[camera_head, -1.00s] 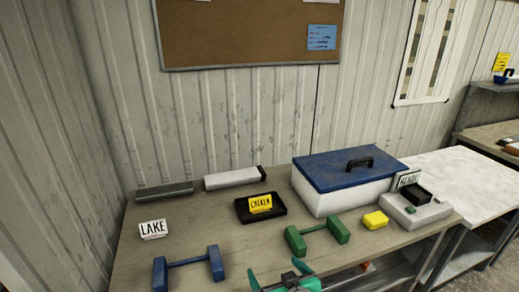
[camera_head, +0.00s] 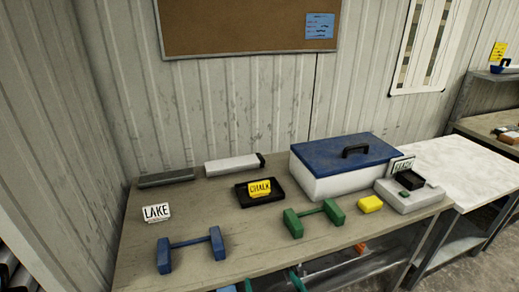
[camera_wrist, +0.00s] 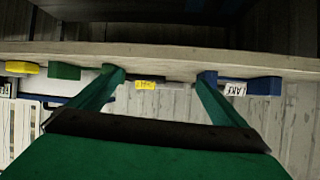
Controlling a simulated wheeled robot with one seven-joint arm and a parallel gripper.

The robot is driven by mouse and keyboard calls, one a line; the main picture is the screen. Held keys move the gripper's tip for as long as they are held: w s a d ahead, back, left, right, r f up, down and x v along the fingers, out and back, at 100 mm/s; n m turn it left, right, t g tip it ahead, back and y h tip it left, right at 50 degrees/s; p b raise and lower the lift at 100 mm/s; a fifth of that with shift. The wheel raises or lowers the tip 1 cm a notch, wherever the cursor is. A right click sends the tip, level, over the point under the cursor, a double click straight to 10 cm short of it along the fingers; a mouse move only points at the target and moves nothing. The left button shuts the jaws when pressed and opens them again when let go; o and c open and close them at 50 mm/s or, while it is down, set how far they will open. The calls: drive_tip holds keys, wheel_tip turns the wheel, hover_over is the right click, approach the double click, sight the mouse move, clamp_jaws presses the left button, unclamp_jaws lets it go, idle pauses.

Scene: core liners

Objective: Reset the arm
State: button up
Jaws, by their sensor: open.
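My green gripper (camera_wrist: 161,80) shows in the wrist view with its two fingers spread wide and nothing between them. That view is upside down and shows the workbench's front edge (camera_wrist: 160,50) beyond the fingertips. In the head view only small green bits of my gripper (camera_head: 296,281) show at the bottom edge, in front of the bench and below its top. The rest of my arm is out of the frame there.
On the workbench (camera_head: 135,262) stand a blue rack (camera_head: 191,246), a green rack (camera_head: 314,216), a yellow block (camera_head: 370,203), a black tray (camera_head: 280,198) with a CHALK card, a LAKE card (camera_head: 156,212), a blue-lidded box (camera_head: 345,155) and a grey device (camera_head: 410,197).

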drive_tip(key=s+a+f+m+t+h, duration=0.1)
drive_tip(key=s+f, duration=0.4)
drive_tip(key=s, duration=0.3)
drive_tip(key=s+f+m+h, duration=0.1)
drive_tip(key=s+f+h, duration=0.1)
drive_tip(key=s+f, duration=0.45)
drive_tip(key=s+a+r+t, duration=0.1)
drive_tip(key=s+r, duration=0.2)
drive_tip(key=s, duration=0.7)
drive_tip(key=s+a+r+t, duration=0.1)
drive_tip(key=s+r, duration=0.2)
drive_tip(key=s, duration=0.7)
drive_tip(key=shift+a+r, duration=0.3)
drive_tip(key=shift+a, duration=0.1)
